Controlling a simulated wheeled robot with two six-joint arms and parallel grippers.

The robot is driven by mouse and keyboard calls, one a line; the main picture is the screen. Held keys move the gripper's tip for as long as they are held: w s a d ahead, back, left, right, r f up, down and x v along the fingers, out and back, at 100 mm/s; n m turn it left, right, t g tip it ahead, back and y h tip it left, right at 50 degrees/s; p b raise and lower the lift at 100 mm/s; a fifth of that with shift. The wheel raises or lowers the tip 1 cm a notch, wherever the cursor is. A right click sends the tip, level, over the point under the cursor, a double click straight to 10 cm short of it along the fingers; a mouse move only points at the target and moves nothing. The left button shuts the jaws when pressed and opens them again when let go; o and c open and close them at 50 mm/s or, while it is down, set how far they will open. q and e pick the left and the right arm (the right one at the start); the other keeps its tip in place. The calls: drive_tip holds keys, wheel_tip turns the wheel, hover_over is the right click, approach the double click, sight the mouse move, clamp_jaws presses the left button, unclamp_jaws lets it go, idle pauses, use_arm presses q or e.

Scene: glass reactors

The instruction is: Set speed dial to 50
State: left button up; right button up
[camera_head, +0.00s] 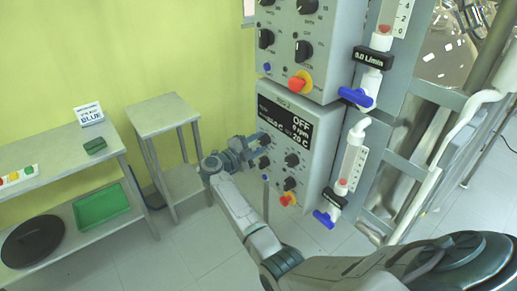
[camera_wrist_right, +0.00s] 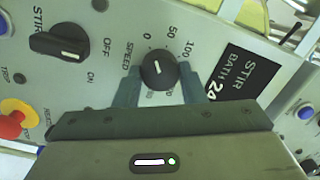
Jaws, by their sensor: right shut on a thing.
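The black speed dial (camera_wrist_right: 159,70) is in the middle of the right wrist view, on a grey panel marked SPEED. Numbers around it include 0, 50 and 100. It has a short white mark, but I cannot tell exactly which number it points at. My right gripper (camera_wrist_right: 160,88) is shut on the dial, one finger on each side. In the head view my right gripper (camera_head: 258,147) is at the left of the lower control box (camera_head: 310,150), partly hiding its upper left knobs. My left gripper is in neither view.
The black STIR knob (camera_wrist_right: 58,45) sits left of the dial. A red emergency button (camera_wrist_right: 12,122) on a yellow ring is at the far left. A dark display (camera_wrist_right: 247,72) is at the right. A small side table (camera_head: 155,115) stands left of my right arm.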

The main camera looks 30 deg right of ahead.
drive_tip(key=m+b, duration=0.1)
drive_tip(key=b, duration=0.1)
drive_tip(key=m+b, duration=0.2)
drive_tip(key=b, duration=0.1)
drive_tip(key=m+b, duration=0.2)
drive_tip(key=b, duration=0.1)
drive_tip(key=shift+f, duration=0.35)
drive_tip(key=shift+r+m+b, duration=0.1)
drive_tip(key=shift+m+b, duration=0.55)
drive_tip(key=shift+m, duration=0.05)
drive_tip(key=shift+m+b, duration=0.3)
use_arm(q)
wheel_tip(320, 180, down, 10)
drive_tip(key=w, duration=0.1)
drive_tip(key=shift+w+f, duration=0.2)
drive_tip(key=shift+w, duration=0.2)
use_arm(e)
drive_tip(key=shift+r, duration=0.1)
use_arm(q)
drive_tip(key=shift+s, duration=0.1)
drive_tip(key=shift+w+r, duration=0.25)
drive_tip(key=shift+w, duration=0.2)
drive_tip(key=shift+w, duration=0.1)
use_arm(e)
drive_tip(key=o, duration=1)
drive_tip(key=shift+r, duration=0.1)
